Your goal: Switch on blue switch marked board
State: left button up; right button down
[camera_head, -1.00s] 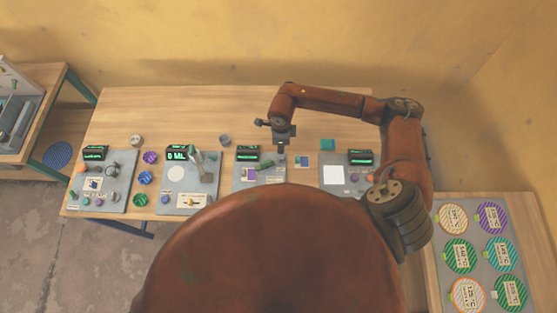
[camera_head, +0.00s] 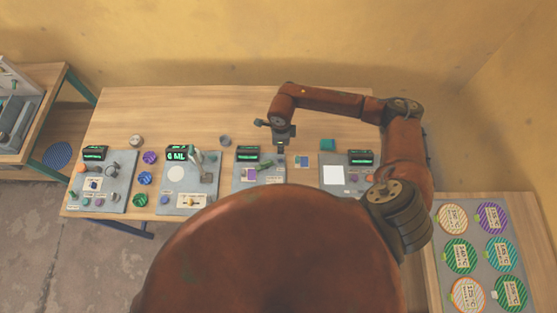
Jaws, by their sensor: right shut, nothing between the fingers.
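My right gripper (camera_head: 281,145) is shut and empty. It points down over the back part of the table, behind the third board from the left (camera_head: 243,186). A small dark blue switch (camera_head: 93,185) sits on a pale label on the leftmost board (camera_head: 115,203), well to the left of the gripper. The lettering is too small to read, and I cannot tell the switch's position. A small blue and purple piece (camera_head: 302,162) lies on the table between the third and fourth boards. My left gripper is not in view.
Grey boards with lit green displays line the wooden table (camera_head: 200,105). The second board (camera_head: 168,203) has a grey lever (camera_head: 196,158). Purple, blue and green knobs (camera_head: 145,178) lie between the first two boards. Round labelled plates (camera_head: 460,256) are at right. My red body hides the front middle.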

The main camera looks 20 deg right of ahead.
jog(key=shift+f+b, duration=2.15)
jog(key=shift+f, duration=0.35)
dwell(1.1)
jog(key=shift+r, duration=0.15)
notch_tip(320, 180, up, 7)
jog(key=p, duration=0.3)
dwell(0.6)
jog(key=shift+s+a+f, duration=0.1)
jog(key=shift+f, duration=0.1)
dwell(0.3)
